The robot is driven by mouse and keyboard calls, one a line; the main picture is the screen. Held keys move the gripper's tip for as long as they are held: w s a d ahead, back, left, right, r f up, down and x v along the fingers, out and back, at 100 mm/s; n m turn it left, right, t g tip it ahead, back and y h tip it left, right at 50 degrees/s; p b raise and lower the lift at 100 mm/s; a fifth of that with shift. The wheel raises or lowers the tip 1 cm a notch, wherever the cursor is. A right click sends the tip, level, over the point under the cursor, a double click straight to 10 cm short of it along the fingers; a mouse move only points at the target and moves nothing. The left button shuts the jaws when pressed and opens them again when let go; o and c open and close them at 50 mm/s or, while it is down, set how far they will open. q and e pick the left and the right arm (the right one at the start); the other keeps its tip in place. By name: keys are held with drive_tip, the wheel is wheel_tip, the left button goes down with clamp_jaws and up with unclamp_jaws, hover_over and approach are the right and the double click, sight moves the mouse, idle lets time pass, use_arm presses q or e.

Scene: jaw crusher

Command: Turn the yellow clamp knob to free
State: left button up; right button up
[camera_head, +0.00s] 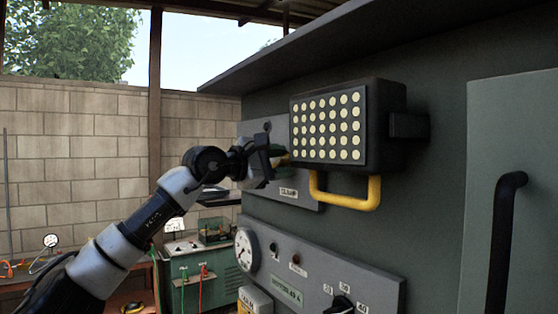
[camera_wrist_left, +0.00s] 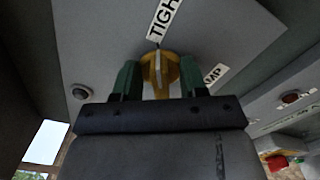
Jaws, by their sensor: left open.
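The yellow clamp knob (camera_wrist_left: 157,66) is on a grey plate (camera_wrist_left: 100,40) in the left wrist view, below a "TIGH..." label and beside a partly hidden "...MP" label. My left gripper (camera_wrist_left: 159,76) is open, with one green finger on each side of the knob. I cannot tell whether the fingers touch it. In the head view my left gripper (camera_head: 279,162) is at the plate, left of the black lamp, and the knob is mostly hidden there. My right gripper does not show.
A black lamp box (camera_head: 328,128) with a yellow handle (camera_head: 345,200) juts out close to the right of my left gripper. Below is a panel with a gauge (camera_head: 246,249) and a black selector knob (camera_head: 342,305). A green cabinet (camera_head: 205,270) stands behind.

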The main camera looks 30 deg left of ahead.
use_arm(q)
drive_tip(key=shift+w, duration=0.1)
clamp_jaws()
